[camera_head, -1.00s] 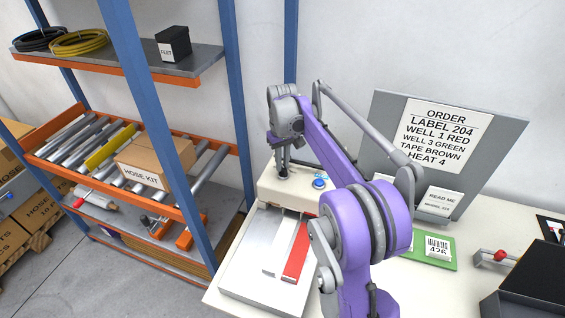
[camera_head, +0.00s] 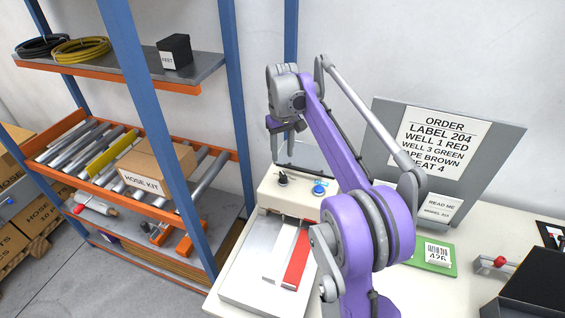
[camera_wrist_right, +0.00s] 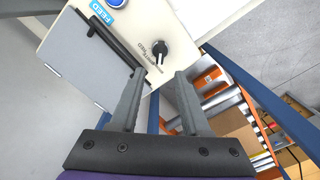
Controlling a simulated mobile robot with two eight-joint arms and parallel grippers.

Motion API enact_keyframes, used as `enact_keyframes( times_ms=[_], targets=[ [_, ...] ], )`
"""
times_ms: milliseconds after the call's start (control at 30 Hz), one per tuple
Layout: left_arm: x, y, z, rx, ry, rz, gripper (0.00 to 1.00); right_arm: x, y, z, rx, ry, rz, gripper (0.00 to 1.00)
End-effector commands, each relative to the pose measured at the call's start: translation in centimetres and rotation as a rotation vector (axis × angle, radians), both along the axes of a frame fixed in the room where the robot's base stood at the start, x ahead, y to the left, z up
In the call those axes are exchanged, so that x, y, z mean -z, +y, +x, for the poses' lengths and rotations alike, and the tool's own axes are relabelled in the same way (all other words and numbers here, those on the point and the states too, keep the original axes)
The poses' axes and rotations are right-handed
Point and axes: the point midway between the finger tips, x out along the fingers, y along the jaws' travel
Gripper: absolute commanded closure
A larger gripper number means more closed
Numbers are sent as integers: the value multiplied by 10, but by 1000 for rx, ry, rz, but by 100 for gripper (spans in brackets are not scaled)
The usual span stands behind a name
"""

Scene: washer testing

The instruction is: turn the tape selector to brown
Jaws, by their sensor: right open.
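The tape selector is a small black knob (camera_head: 282,180) on top of the cream tape machine (camera_head: 268,197). The wrist view shows the knob (camera_wrist_right: 160,48) with a white pointer mark; the lettering beside it is too small to read. My right gripper (camera_head: 288,153) is above the knob, apart from it. In the wrist view its two fingers (camera_wrist_right: 158,76) are spread and empty, with the knob showing beyond and between the tips. My left gripper is in no view.
A blue button (camera_head: 320,187) sits beside the knob. A green card (camera_head: 433,254) and a dark box (camera_head: 530,285) lie to the right. A shelf rack (camera_head: 225,95) stands at left.

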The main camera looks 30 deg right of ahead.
Motion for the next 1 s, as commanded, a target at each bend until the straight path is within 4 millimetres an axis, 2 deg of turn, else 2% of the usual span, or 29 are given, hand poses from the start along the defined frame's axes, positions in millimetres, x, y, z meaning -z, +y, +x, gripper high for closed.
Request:
enact_keyframes(
  times_ms=[100,233,833,1000],
  targets=[
    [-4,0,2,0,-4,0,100,-21,0,1,0,-1,0,54],
    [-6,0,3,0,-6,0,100,-31,0,0,0,-1,0,54],
    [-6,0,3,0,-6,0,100,-34,1,-1,0,-1,0,54],
    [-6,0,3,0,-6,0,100,-37,18,-15,-7,-36,-9,54]
  ],
)
